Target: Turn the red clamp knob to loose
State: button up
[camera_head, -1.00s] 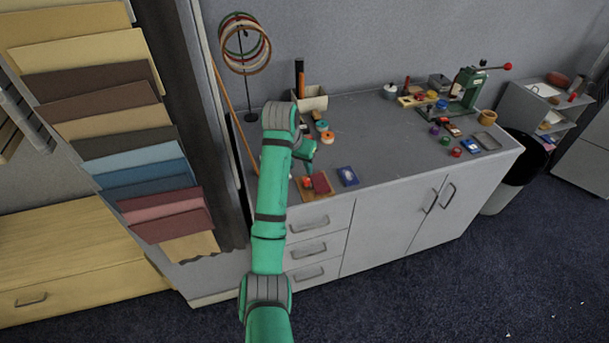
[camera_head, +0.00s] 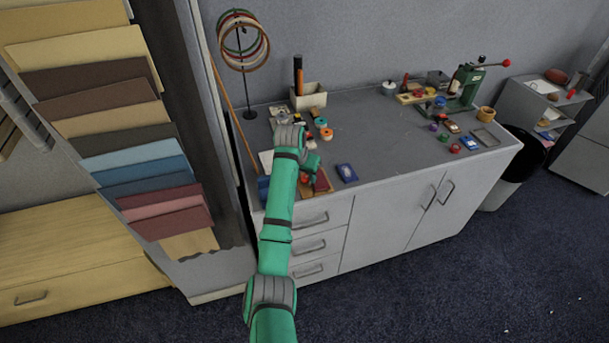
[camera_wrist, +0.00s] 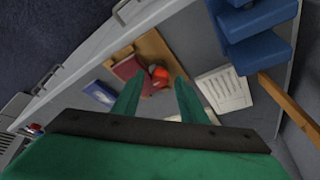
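The red clamp knob (camera_wrist: 159,75) shows in the wrist view as a red round shape on a tan wooden board (camera_wrist: 150,45), beside a dark red block (camera_wrist: 128,67). In the head view the knob (camera_head: 304,178) is a small red spot at the front left of the bench, partly hidden by my arm. My gripper (camera_wrist: 156,84) has its two green fingers apart with nothing held between them. The knob appears between and just beyond the fingertips. I cannot tell how far the knob is turned.
A blue card (camera_head: 347,173) lies right of the board. A white slatted piece (camera_wrist: 224,90) and a stepped blue object (camera_wrist: 252,30) lie on the other side. Tape rolls (camera_head: 326,134) and a holder box (camera_head: 309,96) stand behind. The bench middle (camera_head: 380,135) is clear.

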grip_shut()
jog(key=n, duration=0.1)
jog(key=n+y, duration=0.1)
jog(key=n, duration=0.2)
jog(key=shift+d+y, duration=0.25)
jog(key=shift+y, duration=0.05)
jog(key=n+y, duration=0.1)
jog(key=n, duration=0.3)
jog(key=shift+d+n+y, duration=0.15)
jog(key=shift+n+y, duration=0.15)
jog(key=shift+y, duration=0.1)
jog(key=n+y, duration=0.1)
jog(key=n, duration=0.1)
jog(key=n+g, duration=0.1)
jog(key=n, duration=0.2)
jog(key=shift+w+d+y, duration=0.1)
jog(key=shift+d+y, duration=0.05)
jog(key=shift+y, duration=0.25)
jog(key=shift+n+g+y, duration=0.3)
jog(key=shift+n+g, duration=0.3)
jog(key=shift+n, duration=1.2)
